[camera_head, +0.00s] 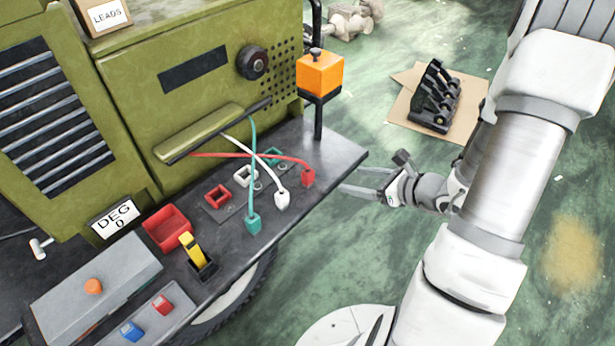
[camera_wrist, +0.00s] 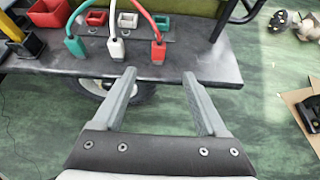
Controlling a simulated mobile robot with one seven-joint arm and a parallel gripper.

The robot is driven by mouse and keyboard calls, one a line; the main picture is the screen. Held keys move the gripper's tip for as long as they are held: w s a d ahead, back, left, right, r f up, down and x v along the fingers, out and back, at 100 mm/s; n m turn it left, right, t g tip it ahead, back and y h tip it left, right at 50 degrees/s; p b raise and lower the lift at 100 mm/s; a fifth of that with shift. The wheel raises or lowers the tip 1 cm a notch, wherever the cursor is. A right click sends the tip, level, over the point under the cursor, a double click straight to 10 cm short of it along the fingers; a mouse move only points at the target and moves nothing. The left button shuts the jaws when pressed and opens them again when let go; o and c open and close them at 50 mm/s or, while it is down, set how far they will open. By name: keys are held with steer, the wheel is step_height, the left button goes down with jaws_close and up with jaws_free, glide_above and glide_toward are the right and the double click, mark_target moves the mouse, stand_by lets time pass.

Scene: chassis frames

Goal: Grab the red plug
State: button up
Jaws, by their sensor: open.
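The red plug (camera_head: 308,178) hangs on a red lead at the right end of the dark shelf, near its front edge. It also shows in the wrist view (camera_wrist: 158,52), ahead of and between my fingers. My gripper (camera_head: 352,191) is open and empty, just off the shelf's edge to the right of the red plug. In the wrist view my gripper (camera_wrist: 160,92) points at the shelf with its fingers wide apart, touching nothing. A white plug (camera_head: 282,201) and a green plug (camera_head: 253,224) lie to the left of the red one.
Red, white and green sockets (camera_head: 217,196) sit behind the plugs. An orange block (camera_head: 320,74) stands on a post at the shelf's back right. A red bin (camera_head: 167,229) and yellow lever (camera_head: 193,249) are farther left.

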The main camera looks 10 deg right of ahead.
mark_target(311, 173)
steer(key=x, duration=1.5)
steer(key=shift+w, duration=0.1)
jaws_close()
